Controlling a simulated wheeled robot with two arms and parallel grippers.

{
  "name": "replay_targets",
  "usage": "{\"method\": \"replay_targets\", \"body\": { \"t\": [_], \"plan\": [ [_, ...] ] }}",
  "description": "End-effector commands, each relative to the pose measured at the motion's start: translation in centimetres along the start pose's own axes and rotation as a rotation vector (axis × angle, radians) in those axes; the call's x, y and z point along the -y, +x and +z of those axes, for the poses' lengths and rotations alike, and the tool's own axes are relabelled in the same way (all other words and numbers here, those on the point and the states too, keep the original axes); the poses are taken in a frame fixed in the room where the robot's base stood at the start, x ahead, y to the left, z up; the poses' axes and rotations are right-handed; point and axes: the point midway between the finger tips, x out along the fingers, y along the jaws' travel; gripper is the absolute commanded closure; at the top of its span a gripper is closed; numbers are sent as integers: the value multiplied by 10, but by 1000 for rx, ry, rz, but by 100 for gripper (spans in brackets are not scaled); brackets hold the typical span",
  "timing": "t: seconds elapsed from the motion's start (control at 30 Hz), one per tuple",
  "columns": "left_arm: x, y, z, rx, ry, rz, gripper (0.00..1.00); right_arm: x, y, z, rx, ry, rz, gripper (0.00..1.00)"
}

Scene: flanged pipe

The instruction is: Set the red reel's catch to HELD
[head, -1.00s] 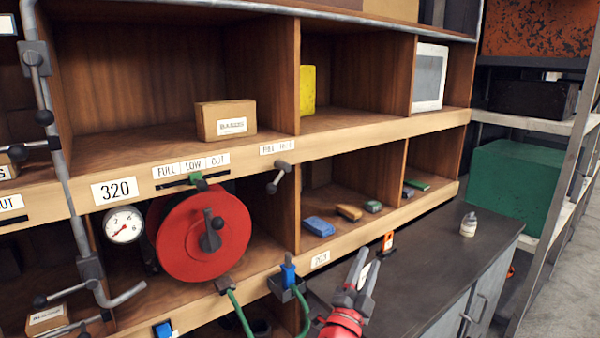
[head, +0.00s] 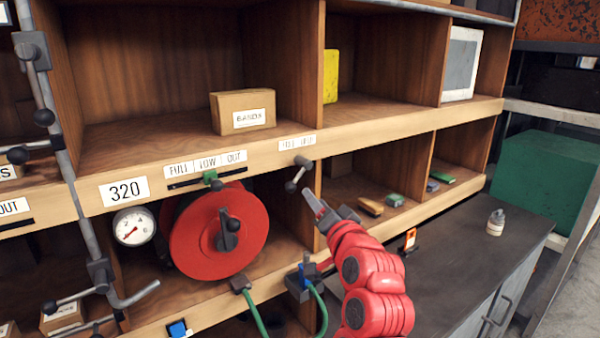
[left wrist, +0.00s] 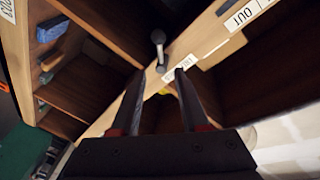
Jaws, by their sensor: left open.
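The red reel (head: 200,250) hangs in the lower left compartment, with a dark crank at its hub. The catch lever (head: 298,173), grey with a dark knob, sits on the shelf edge to the right of the reel. It hangs tilted down to the left, under a small white label (head: 297,143) whose words are too small to read surely. My left gripper (head: 326,207) is just below and right of the lever, apart from it. In the left wrist view the lever (left wrist: 158,45) shows beyond and between the two open, empty fingers. My right gripper is not in view.
A green slider (head: 211,180) stands under the FULL, LOW, OUT label. A gauge (head: 134,227) is left of the reel. A bent grey pipe (head: 75,190) runs down the left. Several small blocks lie in the compartment behind my arm. A bottle (head: 496,222) stands on the dark counter.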

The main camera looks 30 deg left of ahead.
Motion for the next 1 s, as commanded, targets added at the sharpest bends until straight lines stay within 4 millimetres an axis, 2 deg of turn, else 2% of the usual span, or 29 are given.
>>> {"method": "replay_targets", "body": {
  "t": [0.03, 0.3, 0.5, 0.7, 1.0],
  "plan": [
    [4, 13, -3, 3, 1, -1, 55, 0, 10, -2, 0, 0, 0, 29],
    [4, 79, -3, 4, 1, 0, 55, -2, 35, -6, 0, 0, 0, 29],
    [3, 115, -3, 0, 1, -1, 55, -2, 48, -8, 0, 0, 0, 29],
    [1, 131, -3, -6, -1, 0, 55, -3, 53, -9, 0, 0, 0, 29],
    [0, 133, -2, -6, 0, 0, 55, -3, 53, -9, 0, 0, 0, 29]
  ]
}}
